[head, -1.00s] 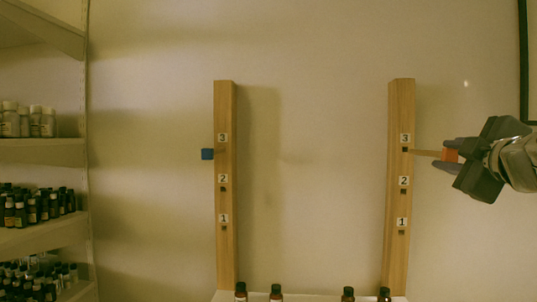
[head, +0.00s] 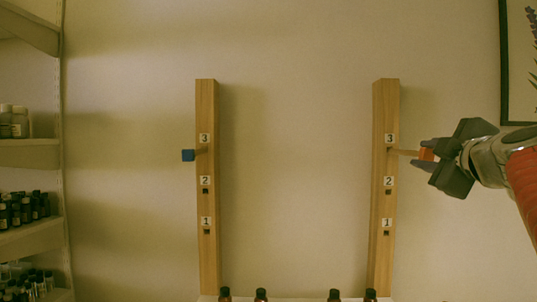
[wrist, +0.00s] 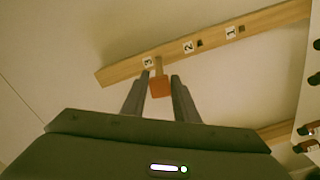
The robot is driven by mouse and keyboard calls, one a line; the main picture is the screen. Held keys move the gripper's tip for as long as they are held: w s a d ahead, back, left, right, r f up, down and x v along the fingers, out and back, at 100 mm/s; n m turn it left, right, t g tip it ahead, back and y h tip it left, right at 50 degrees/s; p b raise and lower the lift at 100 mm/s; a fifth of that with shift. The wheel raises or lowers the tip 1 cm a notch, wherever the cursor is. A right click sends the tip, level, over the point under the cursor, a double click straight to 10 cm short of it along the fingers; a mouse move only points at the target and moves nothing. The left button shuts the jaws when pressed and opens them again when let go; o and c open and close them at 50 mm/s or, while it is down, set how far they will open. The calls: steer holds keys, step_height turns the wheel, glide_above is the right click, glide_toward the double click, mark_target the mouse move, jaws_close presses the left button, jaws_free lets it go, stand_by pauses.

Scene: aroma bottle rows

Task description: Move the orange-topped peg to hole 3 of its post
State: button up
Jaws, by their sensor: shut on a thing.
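The peg with the orange top (head: 427,155) is held level in my gripper (head: 424,154). Its thin wooden shaft points left and its tip meets the right wooden post (head: 384,210) at hole 3, just under the label 3. The tip appears to be in the hole; how deep I cannot tell. Holes 2 and 1 of that post show dark and empty. In the wrist view my gripper (wrist: 160,78) has its fingers on both sides of the orange top (wrist: 160,87), and the shaft runs to the post (wrist: 115,73) beside label 3.
A left wooden post (head: 208,260) carries a blue-topped peg (head: 188,155) at its hole 3. Several dark bottles (head: 261,295) stand along the bottom edge. Shelves with bottles (head: 30,153) are at far left. A picture frame (head: 503,60) hangs at upper right.

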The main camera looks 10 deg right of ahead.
steer(key=shift+n, duration=0.8)
stand_by(0.9)
steer(key=shift+w+d, duration=0.2)
steer(key=shift+w, duration=0.55)
jaws_close()
steer(key=shift+s, duration=0.2)
steer(key=shift+s+a, duration=0.1)
steer(key=shift+s, duration=0.25)
steer(key=shift+n, duration=0.3)
steer(key=shift+n, duration=1.6)
